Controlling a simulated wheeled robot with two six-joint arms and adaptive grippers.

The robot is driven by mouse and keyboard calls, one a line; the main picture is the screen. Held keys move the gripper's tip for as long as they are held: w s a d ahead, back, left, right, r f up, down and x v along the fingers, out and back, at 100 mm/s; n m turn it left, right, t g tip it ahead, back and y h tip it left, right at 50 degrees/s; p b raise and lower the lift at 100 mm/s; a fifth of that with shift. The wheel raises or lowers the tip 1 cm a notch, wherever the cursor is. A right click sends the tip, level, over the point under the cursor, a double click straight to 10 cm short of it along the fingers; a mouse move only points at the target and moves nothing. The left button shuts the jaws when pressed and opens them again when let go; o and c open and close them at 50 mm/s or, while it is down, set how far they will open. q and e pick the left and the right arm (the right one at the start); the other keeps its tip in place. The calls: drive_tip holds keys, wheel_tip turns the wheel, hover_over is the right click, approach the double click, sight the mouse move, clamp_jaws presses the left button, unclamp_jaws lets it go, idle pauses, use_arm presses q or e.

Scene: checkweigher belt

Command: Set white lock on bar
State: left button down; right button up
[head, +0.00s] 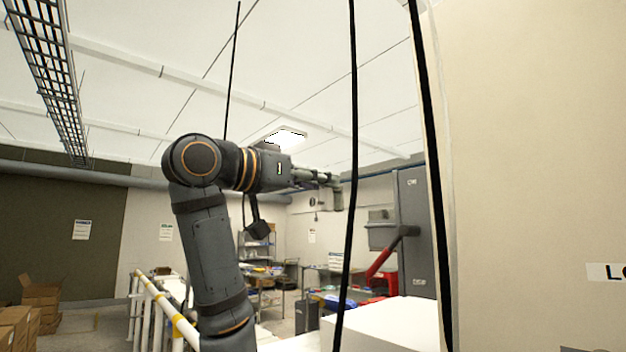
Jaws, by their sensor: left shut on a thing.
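My left arm rises from the bottom and bends right. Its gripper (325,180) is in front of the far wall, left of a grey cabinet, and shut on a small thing. The fingers and what they hold are too small and cluttered to make out, so I cannot tell whether it is the white lock. A bar that takes a lock cannot be picked out with certainty. The grey cabinet (415,185) carries a red lever (384,262) on a dark pivot. My right gripper is not in view.
A beige panel (530,150) fills the right side, and black cables (350,150) hang before the view. A white surface (390,322) lies below the cabinet. A white and yellow railing (160,300) and cardboard boxes (40,292) stand at left. Shelves (256,245) stand behind.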

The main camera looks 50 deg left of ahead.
use_arm(q)
drive_tip(key=shift+w, duration=0.45)
drive_tip(key=shift+w+d, duration=0.2)
drive_tip(key=shift+w, duration=0.7)
drive_tip(key=shift+w+p, duration=0.5)
drive_tip(key=shift+w, duration=0.45)
drive_tip(key=w+p, duration=0.2)
drive_tip(key=w, duration=0.6)
drive_tip(key=shift+w+d+p, duration=0.35)
drive_tip(key=shift+w+p, duration=0.05)
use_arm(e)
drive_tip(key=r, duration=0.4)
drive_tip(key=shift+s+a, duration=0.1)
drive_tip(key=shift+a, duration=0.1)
use_arm(q)
drive_tip(key=shift+w, duration=0.1)
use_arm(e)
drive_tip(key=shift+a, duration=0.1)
use_arm(q)
drive_tip(key=shift+f, duration=0.2)
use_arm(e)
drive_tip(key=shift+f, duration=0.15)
